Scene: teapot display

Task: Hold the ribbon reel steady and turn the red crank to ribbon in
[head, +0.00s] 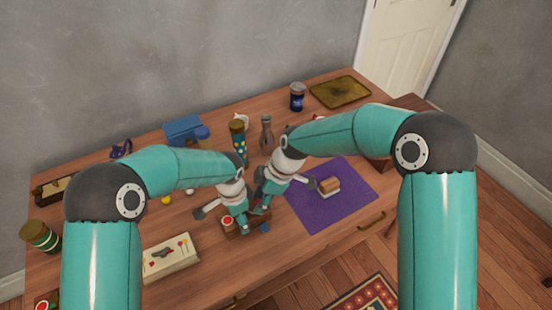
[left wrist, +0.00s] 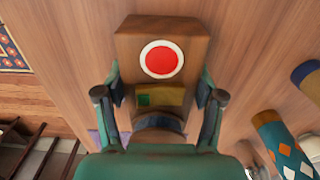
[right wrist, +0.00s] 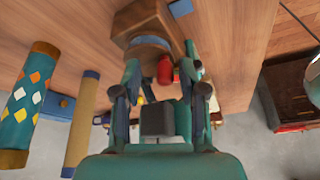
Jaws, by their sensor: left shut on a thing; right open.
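The ribbon reel's wooden block, with a red disc ringed in white, stands near the table's front edge in the head view (head: 232,230). It fills the top middle of the left wrist view (left wrist: 138,40), with a yellow-green label below the disc. My left gripper (head: 246,219) has its fingers on both sides of the block, shut on it. My right gripper (head: 262,207) is open close beside it. In the right wrist view the block (right wrist: 140,20) is just beyond the open fingers. A red part shows there between the fingers; I cannot tell whether it is the crank.
A purple mat (head: 310,215) bearing a small brown block (head: 329,186) lies to the right. A pale box (head: 170,258) and a striped jar (head: 41,236) are at the left. A patterned cylinder (head: 238,142), a blue box (head: 184,131) and a dark jar (head: 297,96) stand behind.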

